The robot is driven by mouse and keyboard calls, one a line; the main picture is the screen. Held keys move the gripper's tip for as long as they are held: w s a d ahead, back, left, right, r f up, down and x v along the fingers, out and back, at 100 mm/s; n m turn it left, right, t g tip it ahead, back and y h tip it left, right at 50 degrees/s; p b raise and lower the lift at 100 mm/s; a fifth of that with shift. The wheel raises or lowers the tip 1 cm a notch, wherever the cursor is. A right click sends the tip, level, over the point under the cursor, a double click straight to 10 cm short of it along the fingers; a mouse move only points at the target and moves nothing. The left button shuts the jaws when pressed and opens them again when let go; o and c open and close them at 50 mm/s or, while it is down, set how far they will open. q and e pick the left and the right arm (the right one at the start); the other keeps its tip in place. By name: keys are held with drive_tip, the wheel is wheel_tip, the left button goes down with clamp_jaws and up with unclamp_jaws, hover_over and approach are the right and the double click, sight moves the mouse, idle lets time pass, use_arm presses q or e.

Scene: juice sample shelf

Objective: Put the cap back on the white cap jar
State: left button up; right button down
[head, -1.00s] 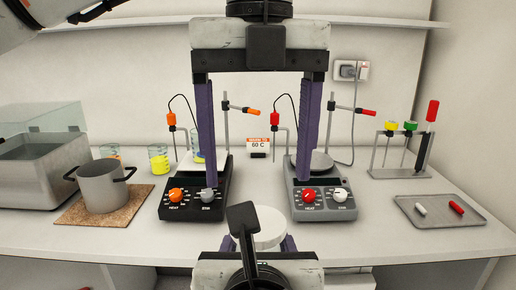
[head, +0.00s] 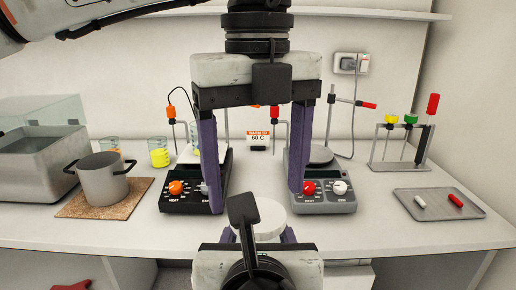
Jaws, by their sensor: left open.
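A white round-topped object (head: 268,219) shows at the bottom centre, between the purple fingers of my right gripper (head: 264,236). It looks like the jar or its white cap; the lower part is hidden by the gripper body, so I cannot tell which. The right gripper appears shut on it, in front of the bench edge. My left gripper (head: 254,200) hangs above and beyond it, fingers pointing down and wide apart, with nothing between them. Its fingers overlap the two hotplates in the picture. No separate loose cap is clearly visible.
A black hotplate (head: 185,204) and a grey hotplate (head: 325,205) stand on the bench behind the grippers. A pot (head: 104,183) on a cork mat is at left. A tray (head: 439,207) with two stir bars and a rack (head: 397,165) are at right. The bench front is clear.

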sight(258, 201)
use_arm(q)
drive_tip(key=shift+f, duration=1.65)
drive_tip(key=c, duration=1.2)
drive_tip(key=shift+o, duration=0.2)
drive_tip(key=m, duration=0.8)
drive_tip(key=shift+m, duration=0.4)
drive_tip(key=m, duration=0.4)
drive_tip(key=shift+d, duration=0.1)
drive_tip(key=m, duration=0.3)
drive_tip(key=shift+m, duration=0.3)
